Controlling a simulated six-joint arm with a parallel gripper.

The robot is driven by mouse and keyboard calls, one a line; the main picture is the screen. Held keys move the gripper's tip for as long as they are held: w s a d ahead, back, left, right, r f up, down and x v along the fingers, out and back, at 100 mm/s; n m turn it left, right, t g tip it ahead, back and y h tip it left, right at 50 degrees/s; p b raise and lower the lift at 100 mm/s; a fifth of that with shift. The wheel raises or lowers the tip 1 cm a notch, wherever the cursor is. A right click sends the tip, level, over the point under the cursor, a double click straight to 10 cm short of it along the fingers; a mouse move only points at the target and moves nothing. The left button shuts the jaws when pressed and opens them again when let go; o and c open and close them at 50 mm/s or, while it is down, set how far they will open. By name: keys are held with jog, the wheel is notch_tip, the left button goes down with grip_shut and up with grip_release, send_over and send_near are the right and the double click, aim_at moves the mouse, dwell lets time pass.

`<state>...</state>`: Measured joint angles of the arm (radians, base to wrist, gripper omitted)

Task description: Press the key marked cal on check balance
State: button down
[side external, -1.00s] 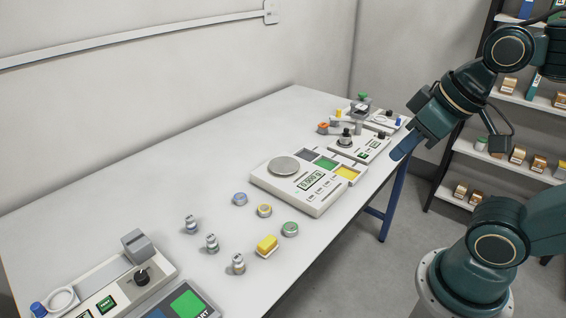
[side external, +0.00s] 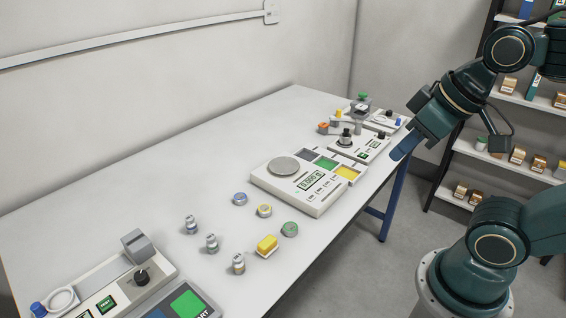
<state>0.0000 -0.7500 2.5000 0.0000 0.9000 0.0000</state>
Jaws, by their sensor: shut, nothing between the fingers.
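A white balance (side external: 312,204) with a round grey pan (side external: 284,166) stands on the table. Its small display (side external: 312,181) shows digits, and a row of small keys (side external: 322,191) lies along its front. The key labels are too small to read, so I cannot tell which one is cal. My gripper (side external: 396,156) is shut and empty. It hangs in the air to the right of the balance, near the table's right edge, apart from everything.
Colored trays (side external: 347,173) adjoin the balance. Behind them stands another device with a dark knob (side external: 346,137). Metal weights (side external: 212,243), a yellow block (side external: 267,244) and round tins (side external: 290,229) stand in front.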

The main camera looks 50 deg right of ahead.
jog(key=shift+w, duration=0.1)
jog(key=m+t+y, duration=0.2)
jog(key=m+t, duration=0.1)
jog(key=m, duration=2.2)
send_over(327, 184)
notch_tip(327, 184, down, 17)
jog(key=shift+s+d+r, duration=0.15)
jog(key=shift+s+d, duration=0.25)
jog(key=shift+s, duration=0.05)
jog(key=shift+f, duration=4.4)
